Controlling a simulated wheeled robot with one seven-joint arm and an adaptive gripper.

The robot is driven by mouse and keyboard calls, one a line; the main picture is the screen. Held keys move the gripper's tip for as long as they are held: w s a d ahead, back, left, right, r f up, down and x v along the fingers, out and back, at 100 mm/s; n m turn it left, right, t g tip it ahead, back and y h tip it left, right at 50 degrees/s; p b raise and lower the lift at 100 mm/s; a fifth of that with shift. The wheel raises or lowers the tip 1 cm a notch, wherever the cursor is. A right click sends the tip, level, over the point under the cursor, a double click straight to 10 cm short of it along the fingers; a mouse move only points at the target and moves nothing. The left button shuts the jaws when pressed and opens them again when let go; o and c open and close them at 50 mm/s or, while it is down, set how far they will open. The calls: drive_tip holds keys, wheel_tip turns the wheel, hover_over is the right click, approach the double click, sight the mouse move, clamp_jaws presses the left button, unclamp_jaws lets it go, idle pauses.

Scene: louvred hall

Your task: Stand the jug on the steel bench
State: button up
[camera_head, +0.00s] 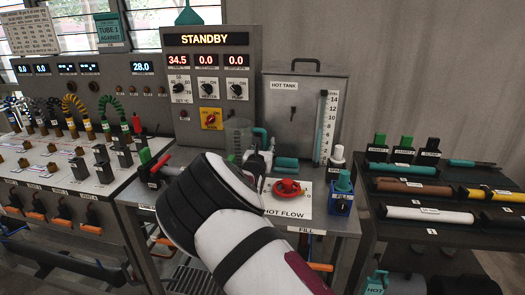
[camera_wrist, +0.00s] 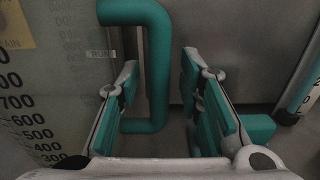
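The clear jug (camera_head: 238,134) stands upright at the back of a grey bench (camera_head: 332,221), below the STANDBY panel. Its teal handle (camera_head: 261,134) faces right. In the wrist view the jug's graduated wall (camera_wrist: 60,85) fills the left side, and its handle (camera_wrist: 158,60) rises ahead. My gripper (camera_wrist: 161,75) is open, with a teal-padded finger on either side of the handle's upright bar. Gaps show between the bar and both fingers. In the head view my gripper (camera_head: 262,161) is partly hidden by my arm, as is the jug's lower part.
A red valve wheel (camera_head: 287,188) on the HOT FLOW plate and a blue block with a teal knob (camera_head: 342,192) sit right of my gripper. The hot tank (camera_head: 300,120) stands behind. A dark rack of coloured rods (camera_head: 425,187) is at right, a plug-covered console (camera_head: 70,160) at left.

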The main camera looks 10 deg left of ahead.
drive_tip(key=s+p, duration=0.1)
drive_tip(key=s, duration=1.1)
drive_tip(key=shift+a, duration=0.2)
drive_tip(key=shift+d+r, duration=0.1)
